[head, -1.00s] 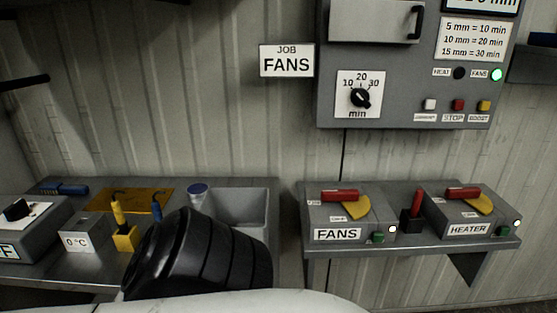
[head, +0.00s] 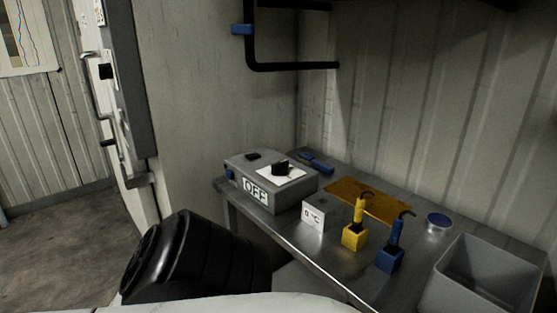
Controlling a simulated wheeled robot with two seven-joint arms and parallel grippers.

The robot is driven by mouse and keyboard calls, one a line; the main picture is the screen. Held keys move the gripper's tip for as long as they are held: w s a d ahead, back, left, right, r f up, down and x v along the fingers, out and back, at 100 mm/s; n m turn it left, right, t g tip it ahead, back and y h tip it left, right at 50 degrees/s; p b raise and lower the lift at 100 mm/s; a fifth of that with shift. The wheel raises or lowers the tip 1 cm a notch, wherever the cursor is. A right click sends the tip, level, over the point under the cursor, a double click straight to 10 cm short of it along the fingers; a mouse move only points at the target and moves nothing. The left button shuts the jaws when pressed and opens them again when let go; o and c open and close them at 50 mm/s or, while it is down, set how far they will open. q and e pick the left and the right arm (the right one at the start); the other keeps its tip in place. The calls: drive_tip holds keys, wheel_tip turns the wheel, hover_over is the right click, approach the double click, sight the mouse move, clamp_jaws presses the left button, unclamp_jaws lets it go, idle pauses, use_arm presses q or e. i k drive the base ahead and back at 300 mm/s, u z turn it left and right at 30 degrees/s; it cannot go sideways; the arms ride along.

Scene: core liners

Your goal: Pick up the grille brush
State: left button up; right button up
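A blue long-handled item (head: 316,163), which may be the grille brush, lies flat at the back of the metal bench, behind the grey OFF box. A yellow-handled hooked tool (head: 359,212) stands upright in a yellow block. A blue-handled hooked tool (head: 396,232) stands in a dark blue block to its right. It is too small to tell whether any of these has bristles. Neither of my grippers shows in the head view; only a black ribbed part and pale part of my own body fill the bottom left.
The metal bench (head: 313,250) runs along the wall. On it are the OFF box (head: 245,170) with a black knob, a 0 °C block (head: 313,215), an amber sheet (head: 370,200), a blue-lidded tin (head: 437,221) and a grey bin (head: 450,290). Open floor (head: 60,230) shows at left.

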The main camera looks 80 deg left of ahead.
sight(308, 158)
drive_tip(key=u, duration=2.45)
